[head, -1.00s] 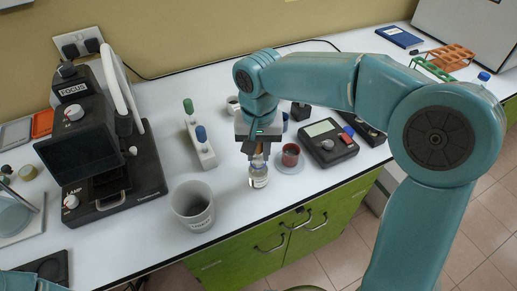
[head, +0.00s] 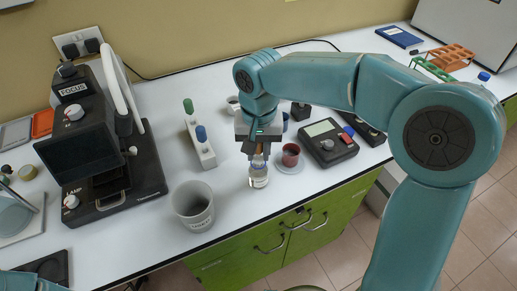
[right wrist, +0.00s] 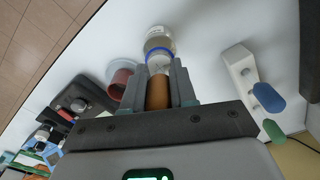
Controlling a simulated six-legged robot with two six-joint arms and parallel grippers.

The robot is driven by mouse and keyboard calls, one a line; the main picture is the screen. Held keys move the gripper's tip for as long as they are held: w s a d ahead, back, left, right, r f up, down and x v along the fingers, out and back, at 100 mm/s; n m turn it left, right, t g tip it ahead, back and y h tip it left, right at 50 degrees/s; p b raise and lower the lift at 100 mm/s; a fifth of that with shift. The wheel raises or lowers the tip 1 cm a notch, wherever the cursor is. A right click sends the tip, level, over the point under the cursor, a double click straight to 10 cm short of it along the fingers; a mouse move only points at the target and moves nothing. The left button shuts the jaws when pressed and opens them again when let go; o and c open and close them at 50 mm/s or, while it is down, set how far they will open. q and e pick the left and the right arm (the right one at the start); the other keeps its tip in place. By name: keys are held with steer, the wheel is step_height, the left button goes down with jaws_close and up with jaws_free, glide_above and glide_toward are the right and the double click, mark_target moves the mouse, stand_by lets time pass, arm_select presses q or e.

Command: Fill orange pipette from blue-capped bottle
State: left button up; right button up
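My right gripper (head: 259,155) points down over a small clear glass bottle (head: 258,176) that stands upright on the bench near its front edge. The gripper is shut on the orange pipette (right wrist: 158,92), whose orange-brown bulb sits between the fingers in the right wrist view. The bottle also shows there (right wrist: 160,38), with a blue ring at its neck directly beyond the pipette. The pipette's tip is hidden, so I cannot tell how deep it reaches into the bottle. My left gripper is out of view.
A white rack (head: 201,150) with a green and a blue pipette stands left of the bottle. A grey cup (head: 194,205) is at front left. A dark red cup (head: 290,155) on a saucer and a meter (head: 328,142) are close on the right. A microscope-like device (head: 90,140) stands far left.

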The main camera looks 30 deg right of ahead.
steer(key=shift+s+f, duration=0.2)
steer(key=shift+f, duration=0.35)
steer(key=shift+w+r+p, duration=0.2)
steer(key=shift+r+p, duration=0.3)
steer(key=shift+p, duration=0.05)
steer(key=shift+w+r+p, duration=0.15)
steer(key=shift+r+p, duration=0.3)
steer(key=shift+p, duration=0.05)
steer(key=shift+s+r+p, duration=0.2)
steer(key=shift+r+p, duration=0.55)
steer(key=shift+r, duration=0.35)
steer(key=shift+w+r+p, duration=0.2)
steer(key=shift+r+p, duration=0.5)
steer(key=shift+r, duration=0.1)
steer(key=shift+s+r+p, duration=0.15)
steer(key=shift+r+p, duration=0.35)
steer(key=shift+r, duration=0.1)
steer(key=shift+r+p, duration=0.7)
steer(key=shift+r, duration=0.1)
steer(key=shift+r+p, duration=0.8)
steer(key=shift+r, duration=0.2)
